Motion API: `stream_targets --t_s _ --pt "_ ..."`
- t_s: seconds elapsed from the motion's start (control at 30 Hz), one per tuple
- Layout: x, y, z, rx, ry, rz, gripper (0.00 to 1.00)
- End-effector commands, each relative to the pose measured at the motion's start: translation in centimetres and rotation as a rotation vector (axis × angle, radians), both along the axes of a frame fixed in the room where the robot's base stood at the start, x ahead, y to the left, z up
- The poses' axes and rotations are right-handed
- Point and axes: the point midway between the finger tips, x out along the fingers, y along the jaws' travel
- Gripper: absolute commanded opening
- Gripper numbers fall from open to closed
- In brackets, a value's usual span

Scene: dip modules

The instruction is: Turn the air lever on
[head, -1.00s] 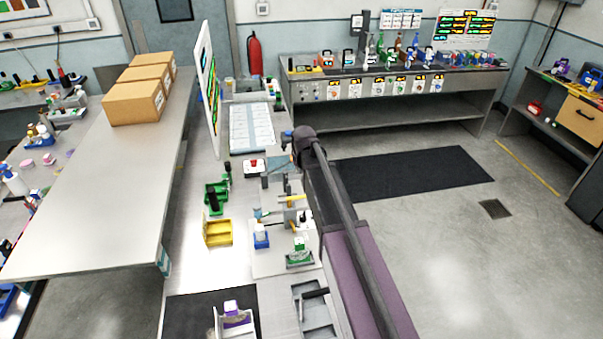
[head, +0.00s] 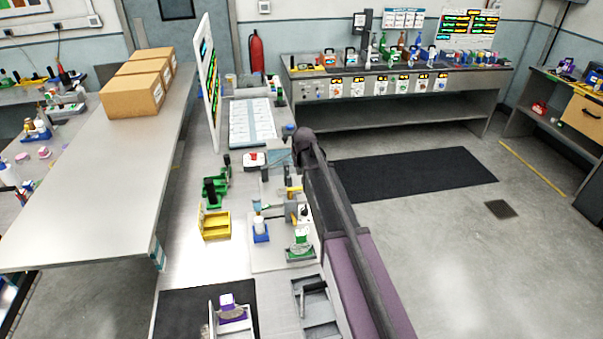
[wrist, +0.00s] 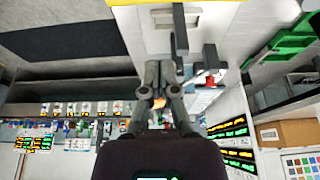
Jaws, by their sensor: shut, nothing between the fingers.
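My gripper (wrist: 162,68) is shut and empty, its two fingers together in the wrist view. In the head view my arm hides most of it. A fixture on the bench has a yellow bar (head: 294,189), partly covered by my arm. Beside it is an upright dark grey bar (head: 264,174). In the wrist view a dark grey bar (wrist: 180,27) stands just beyond my fingertips, with a second grey block (wrist: 210,55) to the right. I cannot tell which part is the air lever, or whether my fingers touch anything.
A red and white device (head: 254,159) is behind the fixture. Green holders (head: 216,187) and a yellow bin (head: 215,226) stand to the left. A blue-based bottle (head: 260,230) and a green-based item (head: 300,248) are in front. A white board (head: 210,85) stands upright behind.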

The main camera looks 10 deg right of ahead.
Motion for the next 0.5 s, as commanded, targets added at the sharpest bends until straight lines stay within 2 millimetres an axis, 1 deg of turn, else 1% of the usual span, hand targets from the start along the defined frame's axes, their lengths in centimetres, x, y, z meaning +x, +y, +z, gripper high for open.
stream_targets --t_s 0.03,0.1,0.13,0.23,0.4,0.5 --pt "0.2 0.0 -0.8 0.0 0.0 0.0 0.0" --pt "0.4 0.0 -1.3 0.0 0.0 0.0 0.0" --pt "-0.6 0.0 -1.1 0.0 0.0 0.0 0.0" --pt "-1.9 0.0 -1.3 0.0 0.0 0.0 0.0" --pt "-3.2 0.0 -1.5 0.0 0.0 0.0 0.0" --pt "-3.6 0.0 -1.5 0.0 0.0 -0.001 0.0"
